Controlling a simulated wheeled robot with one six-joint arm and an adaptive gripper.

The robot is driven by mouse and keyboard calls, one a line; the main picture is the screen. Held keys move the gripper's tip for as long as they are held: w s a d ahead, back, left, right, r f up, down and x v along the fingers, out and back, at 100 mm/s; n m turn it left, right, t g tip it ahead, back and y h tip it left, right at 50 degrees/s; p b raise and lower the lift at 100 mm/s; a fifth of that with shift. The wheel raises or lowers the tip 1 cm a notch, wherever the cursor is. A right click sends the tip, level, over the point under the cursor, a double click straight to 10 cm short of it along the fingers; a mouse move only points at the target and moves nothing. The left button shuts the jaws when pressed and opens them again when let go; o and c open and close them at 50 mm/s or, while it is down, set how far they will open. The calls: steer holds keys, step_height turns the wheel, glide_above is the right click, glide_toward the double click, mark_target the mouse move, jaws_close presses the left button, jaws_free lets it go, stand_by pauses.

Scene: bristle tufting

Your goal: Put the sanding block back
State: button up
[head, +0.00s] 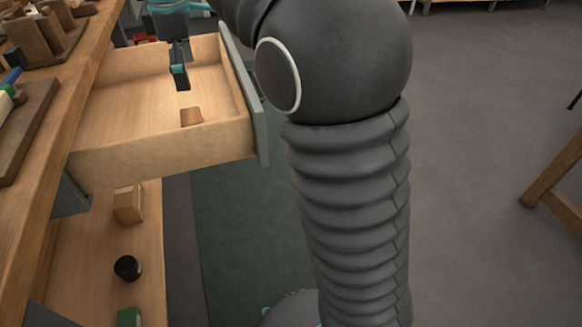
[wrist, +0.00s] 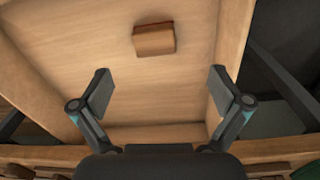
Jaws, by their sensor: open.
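A small brown block (head: 191,117), which looks like the sanding block, lies on the floor of the open wooden drawer (head: 160,148). In the wrist view the same block (wrist: 154,39) lies beyond my fingertips, near the top of the picture. My gripper (head: 181,78) is over the drawer, apart from the block. In the wrist view my gripper (wrist: 158,90) shows two fingers spread wide with nothing between them. The drawer's walls stand on both sides of the fingers.
The workbench top (head: 62,110) runs along the left, with wooden pieces on it. A lower shelf (head: 90,262) holds a tan block (head: 128,204), a dark round item (head: 127,268) and a green item (head: 129,317). Open floor (head: 475,140) lies to the right.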

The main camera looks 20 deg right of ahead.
steer(key=s+d+m+t, duration=0.1)
steer(key=s+d+m, duration=0.2)
steer(key=s, duration=0.2)
steer(key=s+d+f+m+t, duration=0.1)
steer(key=s+d+m, duration=0.2)
steer(key=s+d, duration=0.1)
steer(key=s+d+f+m+t, duration=0.1)
steer(key=s+d+m, duration=0.2)
steer(key=s, duration=0.3)
steer(key=shift+d+f, duration=0.15)
steer(key=shift+d, duration=0.15)
steer(key=s+d+f+m+t, duration=0.2)
steer(key=s+d+f+m, duration=0.2)
steer(key=s+f+m, duration=0.3)
steer(key=s+f, duration=0.2)
steer(key=s, duration=0.2)
steer(key=shift+s+f, duration=0.2)
steer(key=shift+f, duration=0.05)
steer(key=shift+d, duration=0.1)
